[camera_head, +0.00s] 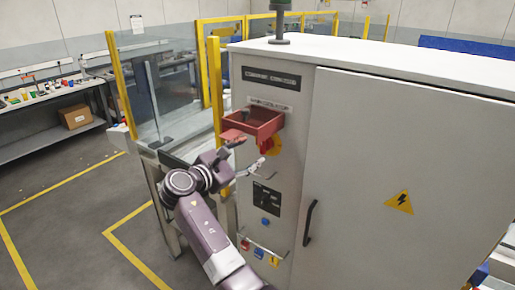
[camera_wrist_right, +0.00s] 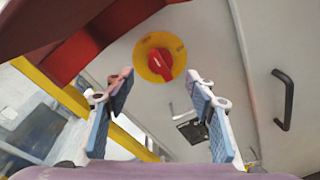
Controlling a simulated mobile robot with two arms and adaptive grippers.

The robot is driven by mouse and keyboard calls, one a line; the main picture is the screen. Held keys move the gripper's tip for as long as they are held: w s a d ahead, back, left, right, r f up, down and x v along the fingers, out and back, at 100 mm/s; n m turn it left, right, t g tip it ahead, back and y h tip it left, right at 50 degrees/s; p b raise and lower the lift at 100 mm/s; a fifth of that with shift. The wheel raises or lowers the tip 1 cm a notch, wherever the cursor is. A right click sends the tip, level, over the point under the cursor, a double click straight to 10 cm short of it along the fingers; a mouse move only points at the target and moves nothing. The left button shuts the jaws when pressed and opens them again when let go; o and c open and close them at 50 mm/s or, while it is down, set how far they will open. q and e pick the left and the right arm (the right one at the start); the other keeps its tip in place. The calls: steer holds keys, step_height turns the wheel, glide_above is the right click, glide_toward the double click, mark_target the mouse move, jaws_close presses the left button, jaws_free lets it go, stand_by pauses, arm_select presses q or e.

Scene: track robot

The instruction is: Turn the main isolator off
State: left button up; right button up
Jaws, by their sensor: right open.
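The main isolator is a red rotary knob (camera_wrist_right: 161,66) on a round yellow plate (camera_wrist_right: 179,51), seen in the right wrist view. In the head view the knob (camera_head: 266,145) shows below a red open-topped box (camera_head: 262,128) on the cabinet front. My right gripper (camera_head: 253,152) is close in front of the cabinet. In the right wrist view its two fingers (camera_wrist_right: 160,88) are spread and empty, with the knob beyond and between their tips, apparently not touched. My left gripper is out of view.
The red box (camera_wrist_right: 95,35) overhangs the upper left of the wrist view. The grey cabinet (camera_head: 365,180) has a black door handle (camera_head: 309,222) and a lower hanging rail with coloured tags (camera_head: 259,253). A yellow-framed glass guard (camera_head: 155,90) stands left of it.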

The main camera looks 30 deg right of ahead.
steer(key=v, duration=0.4)
steer(key=shift+s+a, duration=0.1)
steer(key=shift+a, duration=0.25)
step_height(320, 180, down, 19)
steer(key=w+a+n+t+y+b, duration=0.2)
steer(key=y+b, duration=0.1)
steer(key=s+a+f+m+g+y+b, duration=0.15)
steer(key=s+f, duration=0.25)
steer(key=f, duration=0.8)
steer(key=s+a+f+y+b, duration=0.1)
steer(key=s+a+f+y, duration=0.15)
steer(key=f, duration=0.95)
steer(key=s+a+f+g+y+b, duration=0.1)
steer(key=s+f+y+b, duration=0.3)
steer(key=f, duration=0.8)
steer(key=s+a+f+m+g+y, duration=0.1)
steer(key=s+a+f+m+g, duration=0.15)
steer(key=s+f, duration=1.1)
steer(key=s+f+m+y+b, duration=0.1)
steer(key=s+f+m, duration=0.2)
steer(key=s+f, duration=0.3)
steer(key=s+f+m+g+y+b, duration=0.1)
steer(key=s+f+m, duration=0.3)
steer(key=s, duration=1.3)
steer(key=s+d+f+m+g+y+b, duration=0.1)
steer(key=s+f+m+b, duration=0.2)
steer(key=s+f, duration=0.5)
steer(key=s+m, duration=0.1)
steer(key=s, duration=0.2)
steer(key=shift+s, duration=0.2)
